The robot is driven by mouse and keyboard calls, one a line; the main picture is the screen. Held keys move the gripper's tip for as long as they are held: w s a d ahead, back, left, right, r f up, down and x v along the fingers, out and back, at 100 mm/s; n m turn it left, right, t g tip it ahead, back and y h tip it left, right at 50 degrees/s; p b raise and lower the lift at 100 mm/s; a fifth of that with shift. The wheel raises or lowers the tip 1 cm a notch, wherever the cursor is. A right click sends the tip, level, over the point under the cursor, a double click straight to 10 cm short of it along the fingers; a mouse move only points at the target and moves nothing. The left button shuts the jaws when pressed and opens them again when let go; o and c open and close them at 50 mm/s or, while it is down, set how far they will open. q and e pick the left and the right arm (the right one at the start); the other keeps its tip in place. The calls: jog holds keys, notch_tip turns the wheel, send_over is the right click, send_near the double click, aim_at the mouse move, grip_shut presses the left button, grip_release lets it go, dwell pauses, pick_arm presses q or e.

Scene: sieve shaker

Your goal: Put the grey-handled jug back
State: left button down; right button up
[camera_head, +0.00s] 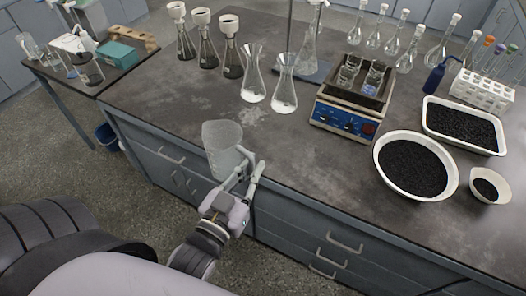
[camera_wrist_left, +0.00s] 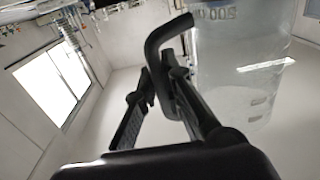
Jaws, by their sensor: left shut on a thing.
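The grey-handled jug (camera_head: 222,146) is a clear, see-through jug in front of the bench's near edge in the head view. My left gripper (camera_head: 248,174) is shut on its handle, at the jug's lower right in that view. In the left wrist view the jug's clear wall with printed marks (camera_wrist_left: 240,75) fills the upper right. Its dark grey handle (camera_wrist_left: 155,60) shows between the fingers of my left gripper (camera_wrist_left: 160,85). I cannot tell from the head view how far the jug is above the bench top. My right gripper is not in view.
The bench top (camera_head: 180,105) is bare left of the jug. Two conical flasks (camera_head: 284,88) stand behind it. A blue shaker or hotplate unit (camera_head: 345,118), a white bowl of black grains (camera_head: 447,180) and a white tray (camera_head: 495,148) are to the right. A side table (camera_head: 60,78) is at left.

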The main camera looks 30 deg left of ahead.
pick_arm(q)
jog(key=w+d+r+m+h+b, duration=0.2)
jog(key=w+m+h+b, duration=0.15)
jog(key=w+b, duration=1.4)
jog(key=shift+n, duration=0.55)
jog(key=shift+w+a+f+p, duration=0.1)
jog(key=shift+w+f+p, duration=0.5)
jog(key=shift+f, duration=2.7)
jog(key=shift+w+a+f+p, duration=0.1)
jog(key=shift+w+f+p, duration=0.5)
jog(key=shift+f, duration=2.75)
jog(key=shift+w+f+p, duration=0.2)
jog(key=shift+w+f, duration=0.8)
jog(key=shift+f, duration=2.3)
jog(key=shift+f, duration=0.15)
jog(key=c, duration=1.7)
grip_release()
